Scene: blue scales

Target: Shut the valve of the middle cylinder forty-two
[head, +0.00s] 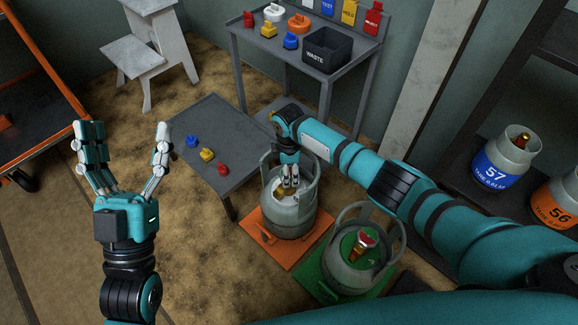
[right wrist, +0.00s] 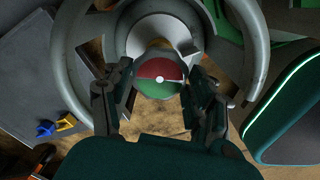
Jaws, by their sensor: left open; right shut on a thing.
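A grey cylinder (head: 290,219) with a collar stands on an orange scale (head: 258,238); no number shows on it. My right gripper (head: 290,175) reaches down inside its collar. In the right wrist view its fingers (right wrist: 160,75) close on both sides of the valve handwheel, whose round red and green dial (right wrist: 158,84) faces the camera. My left gripper (head: 124,130) is open and empty, raised at the left, well away from the cylinder.
Another grey cylinder (head: 345,268) with a red-topped valve stands on a green scale (head: 315,267). A low table (head: 222,130) holds blue, yellow and red pieces. Behind is a bench with a WASTE bin (head: 328,50). Cylinders 57 (head: 505,163) and 56 (head: 555,205) stand at right.

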